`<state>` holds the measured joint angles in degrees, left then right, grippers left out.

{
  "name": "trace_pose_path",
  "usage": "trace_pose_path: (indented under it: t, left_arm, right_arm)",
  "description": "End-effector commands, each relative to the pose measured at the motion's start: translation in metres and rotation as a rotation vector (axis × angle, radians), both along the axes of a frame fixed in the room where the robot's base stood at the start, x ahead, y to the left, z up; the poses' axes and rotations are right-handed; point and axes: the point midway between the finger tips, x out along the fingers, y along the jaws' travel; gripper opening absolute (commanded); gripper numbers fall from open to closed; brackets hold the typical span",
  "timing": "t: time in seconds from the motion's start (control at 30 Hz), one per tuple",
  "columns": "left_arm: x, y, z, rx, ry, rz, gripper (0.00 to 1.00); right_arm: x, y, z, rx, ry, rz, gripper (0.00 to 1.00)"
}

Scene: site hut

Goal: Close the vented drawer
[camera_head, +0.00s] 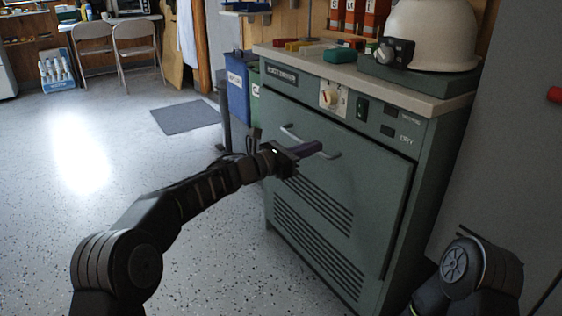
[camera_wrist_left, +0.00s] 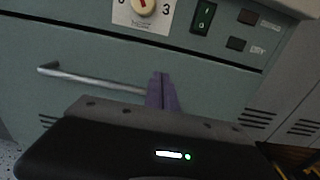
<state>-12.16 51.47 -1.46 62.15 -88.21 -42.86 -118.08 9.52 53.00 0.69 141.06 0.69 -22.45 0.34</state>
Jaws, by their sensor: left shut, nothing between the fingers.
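The vented drawer (camera_head: 345,170) is the large green front of the cabinet, with rows of dark slots and a metal bar handle (camera_head: 291,134). Its right edge seems to stand slightly out from the cabinet body; how far is hard to tell. My left gripper (camera_head: 312,148) is shut and empty, its purple fingers at the right part of the handle. In the left wrist view the shut fingers (camera_wrist_left: 163,92) overlap the right end of the handle (camera_wrist_left: 85,78); contact cannot be told. My right gripper is out of the picture; only part of that arm shows.
A dial (camera_head: 329,97) and switches sit above the drawer. A white helmet (camera_head: 432,35) and small boxes stand on the countertop (camera_head: 400,96). Blue (camera_head: 238,88) and green bins stand left of the cabinet. A grey locker is close on the right. The floor at left is open.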

Motion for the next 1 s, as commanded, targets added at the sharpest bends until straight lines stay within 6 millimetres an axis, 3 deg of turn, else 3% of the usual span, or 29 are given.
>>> trace_pose_path:
  t: [0.4,1.0]
  left_arm:
    - [-0.039,0.061,0.0,0.001,0.002,-0.002,0.0]
    - [-0.044,0.068,-0.002,-0.025,0.046,-0.002,0.0]
  right_arm:
    - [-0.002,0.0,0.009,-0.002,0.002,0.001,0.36]
    - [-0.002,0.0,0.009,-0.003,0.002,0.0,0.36]
